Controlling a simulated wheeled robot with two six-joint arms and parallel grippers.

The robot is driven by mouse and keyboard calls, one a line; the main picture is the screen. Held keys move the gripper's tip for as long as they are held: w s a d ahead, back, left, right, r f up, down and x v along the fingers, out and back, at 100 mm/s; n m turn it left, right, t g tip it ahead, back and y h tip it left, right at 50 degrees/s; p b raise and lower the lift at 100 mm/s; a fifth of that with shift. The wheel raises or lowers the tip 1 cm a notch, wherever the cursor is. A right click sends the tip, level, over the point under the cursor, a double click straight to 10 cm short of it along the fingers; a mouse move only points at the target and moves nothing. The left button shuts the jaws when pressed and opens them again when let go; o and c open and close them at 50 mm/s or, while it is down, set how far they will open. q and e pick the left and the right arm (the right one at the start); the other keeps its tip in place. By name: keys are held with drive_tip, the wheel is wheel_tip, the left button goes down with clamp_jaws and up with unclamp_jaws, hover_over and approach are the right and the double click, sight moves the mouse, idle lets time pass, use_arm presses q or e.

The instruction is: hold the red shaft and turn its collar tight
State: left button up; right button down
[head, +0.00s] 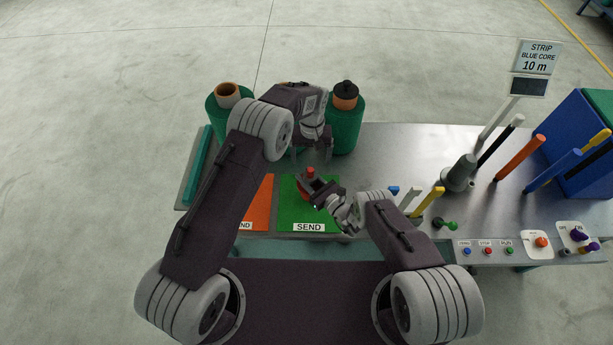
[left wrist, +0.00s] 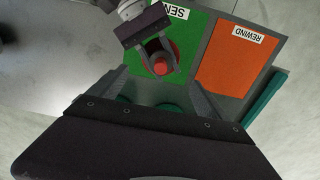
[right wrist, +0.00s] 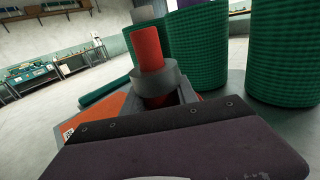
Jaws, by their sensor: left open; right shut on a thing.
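The red shaft (head: 310,171) stands upright over the green SEND mat (head: 288,190). In the right wrist view the shaft (right wrist: 148,48) carries a grey ring-shaped collar (right wrist: 158,80) partway up, with red below it. My right gripper (head: 314,186) is shut on the shaft below the collar. In the left wrist view the shaft's red top (left wrist: 161,66) lies between the right gripper's fingers as seen from above. My left gripper (head: 312,157) is open above the shaft, pointing down, its fingers apart and touching nothing visible. How tight the collar is cannot be seen.
Green netting rolls (head: 347,125) stand behind my left arm. An orange REWIND mat (head: 262,195) lies left of the green one. Right are a grey post (head: 460,172), coloured rods (head: 520,157), a blue bin (head: 585,140) and front-edge buttons (head: 488,251).

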use_arm(q)
wheel_tip(320, 180, up, 6)
drive_tip(key=shift+r, duration=0.15)
use_arm(e)
drive_tip(key=shift+r, duration=0.1)
drive_tip(key=c, duration=0.9)
unclamp_jaws()
